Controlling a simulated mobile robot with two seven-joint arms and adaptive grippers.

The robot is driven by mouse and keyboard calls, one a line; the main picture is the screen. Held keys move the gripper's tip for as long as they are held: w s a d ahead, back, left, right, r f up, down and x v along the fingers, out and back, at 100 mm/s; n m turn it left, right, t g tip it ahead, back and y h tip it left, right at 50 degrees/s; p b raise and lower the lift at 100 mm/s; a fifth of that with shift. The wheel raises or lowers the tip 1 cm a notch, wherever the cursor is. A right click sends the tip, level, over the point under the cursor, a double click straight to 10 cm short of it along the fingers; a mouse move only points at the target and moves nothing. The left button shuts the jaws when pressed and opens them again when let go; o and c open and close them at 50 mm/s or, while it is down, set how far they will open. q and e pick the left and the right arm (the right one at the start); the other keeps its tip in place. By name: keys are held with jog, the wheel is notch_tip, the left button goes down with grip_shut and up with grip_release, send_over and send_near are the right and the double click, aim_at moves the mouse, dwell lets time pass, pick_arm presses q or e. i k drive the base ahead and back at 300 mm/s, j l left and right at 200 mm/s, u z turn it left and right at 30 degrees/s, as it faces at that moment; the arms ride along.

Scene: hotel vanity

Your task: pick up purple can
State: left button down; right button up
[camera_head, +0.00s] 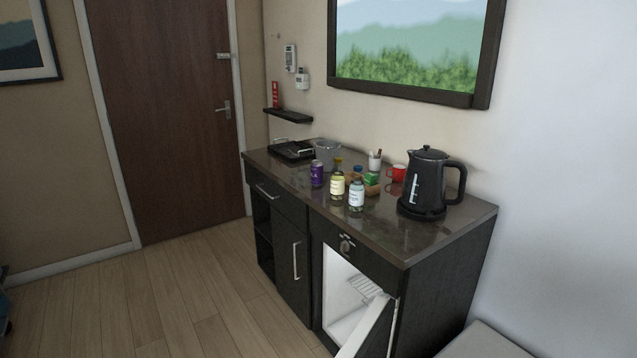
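The purple can (317,173) stands upright on the dark vanity counter (423,239), left of the middle and near the front edge. It is just left of a bottle with a yellowish label (337,186). A metal bucket (327,154) is close behind it. Neither of my grippers shows in the head view, and nothing is seen touching the can.
A bottle with a pale label (356,194), a red mug (396,173) and a black kettle (428,182) stand to the right. A black tray (291,150) lies at the back left. The fridge door (373,331) below hangs open.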

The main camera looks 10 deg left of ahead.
aim_at(317, 166)
jog(key=k+j+u, duration=0.2)
jog(key=k, duration=0.45)
jog(key=i+j+u, duration=0.1)
jog(key=u, duration=1.3)
jog(key=i+j, duration=0.15)
jog(key=i, duration=0.3)
jog(key=i+j, duration=0.1)
jog(key=i, duration=0.35)
jog(key=i+j, duration=0.15)
jog(key=i, duration=0.3)
jog(key=i+l+z, duration=0.15)
jog(key=i+z, duration=0.3)
jog(key=i, duration=0.2)
jog(key=i+j+z, duration=0.1)
jog(key=i+z, duration=0.3)
jog(key=i, duration=0.25)
jog(key=i+z, duration=0.45)
jog(key=i, duration=0.2)
jog(key=i+j+z, duration=0.2)
jog(key=i+z, duration=0.2)
jog(key=i, duration=0.25)
jog(key=i+z, duration=0.15)
jog(key=z, duration=1.4)
